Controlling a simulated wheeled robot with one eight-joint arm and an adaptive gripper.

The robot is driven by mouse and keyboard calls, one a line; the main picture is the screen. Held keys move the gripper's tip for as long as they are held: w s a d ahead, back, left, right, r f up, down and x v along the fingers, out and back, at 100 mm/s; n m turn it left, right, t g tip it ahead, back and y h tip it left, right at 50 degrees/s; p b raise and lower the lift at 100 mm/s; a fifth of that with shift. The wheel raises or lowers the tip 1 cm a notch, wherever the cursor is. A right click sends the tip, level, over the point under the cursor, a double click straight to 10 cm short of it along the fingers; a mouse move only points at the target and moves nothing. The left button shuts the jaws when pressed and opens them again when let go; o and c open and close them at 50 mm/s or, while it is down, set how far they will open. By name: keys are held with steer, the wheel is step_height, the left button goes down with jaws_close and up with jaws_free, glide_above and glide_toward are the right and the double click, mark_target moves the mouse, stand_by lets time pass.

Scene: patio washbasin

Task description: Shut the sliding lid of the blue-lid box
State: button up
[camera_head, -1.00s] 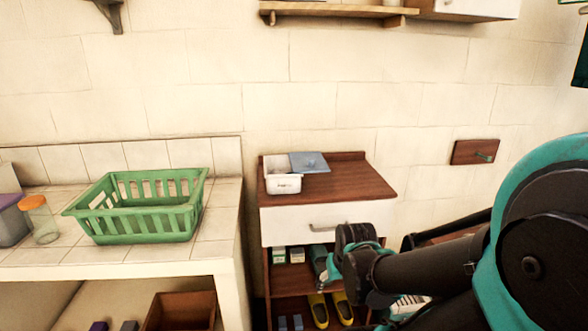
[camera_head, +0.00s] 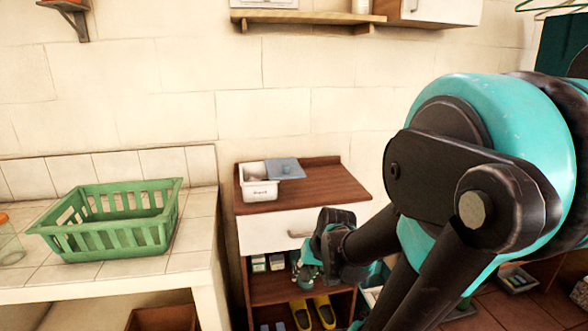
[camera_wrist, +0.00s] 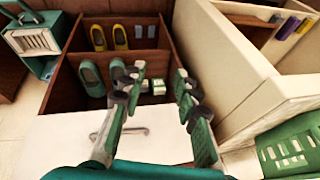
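The blue-lid box (camera_head: 259,190) is a small white box on the left part of the wooden cabinet top in the head view. Its flat blue-grey lid (camera_head: 285,168) sits off to the right and back, leaving much of the box's opening uncovered. My gripper (camera_head: 304,273) is in front of the cabinet, below the top and near the drawer and upper shelf, well away from the box. In the wrist view its two fingers (camera_wrist: 160,75) are spread apart with nothing between them. The box does not show in the wrist view.
The white drawer front (camera_head: 272,230) has a handle. Shelves below hold yellow shoes (camera_head: 312,312) and small boxes (camera_head: 268,262). A green basket (camera_head: 110,238) stands on the tiled counter (camera_head: 190,240) to the left. The right part of the cabinet top (camera_head: 325,185) is clear.

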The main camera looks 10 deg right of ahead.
steer(key=w+r+m+y, duration=0.1)
steer(key=w, duration=0.2)
steer(key=w+r+m+y, duration=0.1)
steer(key=w+r, duration=0.1)
steer(key=w, duration=0.2)
steer(key=w+r+m+t+y, duration=0.1)
steer(key=w+r+y, duration=0.1)
steer(key=w, duration=0.1)
steer(key=shift+w+a+r, duration=0.1)
steer(key=shift+w+r, duration=0.1)
steer(key=shift+w, duration=0.05)
jaws_close()
steer(key=m+t+y, duration=0.4)
steer(key=t+y, duration=0.2)
steer(key=t, duration=0.2)
glide_toward(298, 174)
steer(key=d+r, duration=0.2)
steer(key=d, duration=0.2)
steer(key=x, duration=0.7)
steer(key=s+a+x, duration=0.1)
steer(key=x, duration=0.3)
steer(key=shift+w+a+r, duration=0.2)
steer(key=shift+w+a, duration=0.05)
steer(key=shift+a, duration=0.8)
